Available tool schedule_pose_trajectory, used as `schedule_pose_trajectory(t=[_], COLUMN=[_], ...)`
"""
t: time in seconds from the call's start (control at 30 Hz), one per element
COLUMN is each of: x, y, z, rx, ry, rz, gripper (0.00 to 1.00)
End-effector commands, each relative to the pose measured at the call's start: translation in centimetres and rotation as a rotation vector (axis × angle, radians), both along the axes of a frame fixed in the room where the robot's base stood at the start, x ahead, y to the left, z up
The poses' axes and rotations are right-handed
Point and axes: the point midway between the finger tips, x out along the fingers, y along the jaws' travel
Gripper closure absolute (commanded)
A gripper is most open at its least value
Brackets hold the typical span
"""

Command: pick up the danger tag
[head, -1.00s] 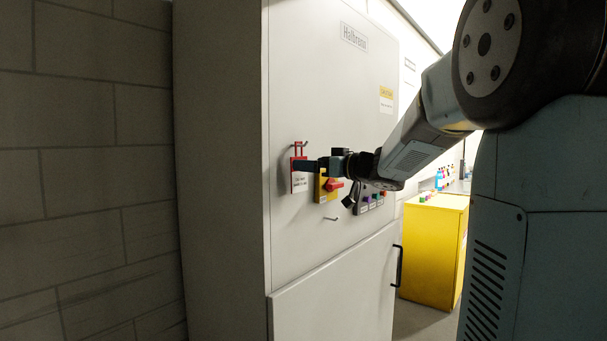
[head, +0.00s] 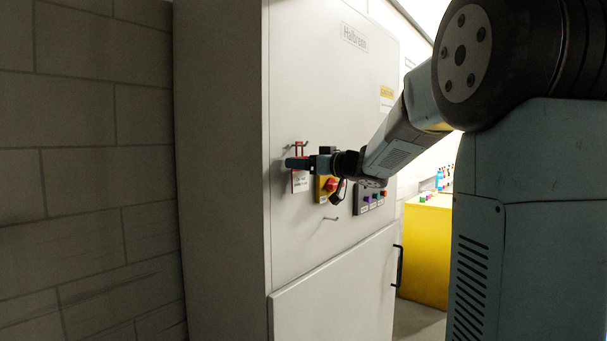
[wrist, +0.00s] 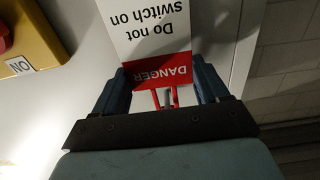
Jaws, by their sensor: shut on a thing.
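The danger tag (head: 300,183) is a white card with a red top band and a red loop above it. It is at the upper left of the grey cabinet door, by a small hook (head: 304,145). I cannot tell if the loop still rests on the hook. My gripper (head: 293,163) is in front of the tag and covers its red band. In the wrist view the tag (wrist: 150,30) appears upside down, reading "DANGER" and "Do not switch on". The gripper fingers (wrist: 163,78) are shut on the tag at its red band, one on each side.
Right of the tag are a yellow plate with a red rotary switch (head: 331,184) and a dark button panel (head: 369,201). A second hook (head: 331,219) sticks out below. A yellow cabinet (head: 424,250) stands behind at right. A block wall (head: 85,180) is at left.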

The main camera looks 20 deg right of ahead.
Motion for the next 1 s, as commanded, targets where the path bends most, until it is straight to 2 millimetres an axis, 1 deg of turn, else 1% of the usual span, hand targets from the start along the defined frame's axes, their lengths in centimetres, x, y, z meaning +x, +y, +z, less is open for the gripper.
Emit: schedule_pose_trajectory(t=[0.03,0.1,0.37,0.47,0.53,0.67,1.0], x=[0.0,0.0,0.0,0.0,-0.1,-2.1,-9.2], y=[0.0,0.0,0.0,0.0,0.0,-1.7,-6.8], z=[0.0,0.0,0.2,0.8,1.7,1.6,1.6], rx=[0.0,0.0,0.0,0.0,-0.001,0.0,-0.001], ry=[0.0,0.0,0.0,-0.001,-0.003,-0.001,-0.002], rz=[0.0,0.0,0.0,0.0,0.0,-0.005,-0.004], gripper=[0.49,0.55,0.55,0.55,0.55,0.55,0.55])
